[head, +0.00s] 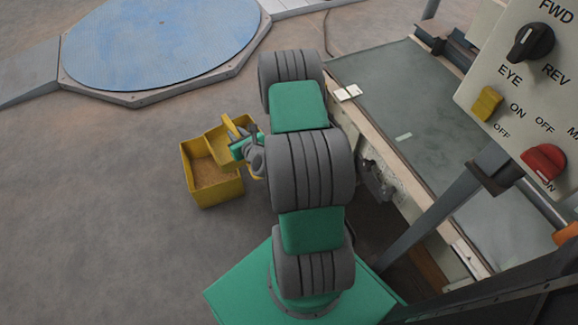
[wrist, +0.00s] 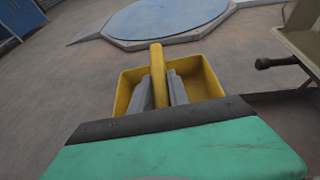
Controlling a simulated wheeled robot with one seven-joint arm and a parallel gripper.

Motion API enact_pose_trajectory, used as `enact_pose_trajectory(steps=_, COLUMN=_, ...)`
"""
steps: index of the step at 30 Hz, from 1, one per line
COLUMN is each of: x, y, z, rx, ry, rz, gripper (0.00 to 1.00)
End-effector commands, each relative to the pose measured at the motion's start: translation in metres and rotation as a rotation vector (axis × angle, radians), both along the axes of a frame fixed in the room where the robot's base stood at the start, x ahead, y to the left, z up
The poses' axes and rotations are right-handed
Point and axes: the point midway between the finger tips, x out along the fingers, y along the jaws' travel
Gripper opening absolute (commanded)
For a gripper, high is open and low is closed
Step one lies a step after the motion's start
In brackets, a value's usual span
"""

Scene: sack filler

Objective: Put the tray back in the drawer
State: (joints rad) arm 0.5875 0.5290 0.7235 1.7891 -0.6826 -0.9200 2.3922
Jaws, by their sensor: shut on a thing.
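The yellow tray (head: 218,189) is an open box with a brown, grainy-looking inside, left of my arm in the head view. A raised yellow bar, its handle (wrist: 158,72), stands up at the near side in the wrist view. My gripper (wrist: 158,90) is shut on this handle, with one grey finger on each side. In the head view my gripper (head: 249,136) is partly hidden by my own wrist and arm. The tray seems to be held over the open floor; its height is hard to tell. I cannot make out the drawer in either view.
A long bench with a grey-green top (head: 385,90) runs along the right. A control panel (head: 525,85) with a knob and switches is at upper right. A round blue platform (head: 160,40) lies at upper left. The floor (head: 90,220) on the left is clear.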

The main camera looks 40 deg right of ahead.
Motion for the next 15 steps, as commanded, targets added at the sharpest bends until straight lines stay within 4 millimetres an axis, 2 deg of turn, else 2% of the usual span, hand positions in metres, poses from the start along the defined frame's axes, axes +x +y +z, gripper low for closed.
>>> enact_pose_trajectory(steps=1, x=-0.004, y=-0.008, z=-0.035, rx=0.002, ry=0.002, rz=-0.040, gripper=0.00)
enact_pose_trajectory(steps=4, x=-0.011, y=-0.020, z=-0.065, rx=0.001, ry=0.000, rz=-0.098, gripper=0.00)
enact_pose_trajectory(steps=8, x=-0.017, y=-0.033, z=-0.078, rx=0.001, ry=-0.003, rz=-0.132, gripper=0.00)
enact_pose_trajectory(steps=11, x=-0.024, y=-0.056, z=-0.080, rx=0.002, ry=-0.005, rz=-0.140, gripper=0.00)
enact_pose_trajectory(steps=15, x=-0.036, y=-0.098, z=-0.079, rx=-0.001, ry=-0.006, rz=-0.138, gripper=0.00)
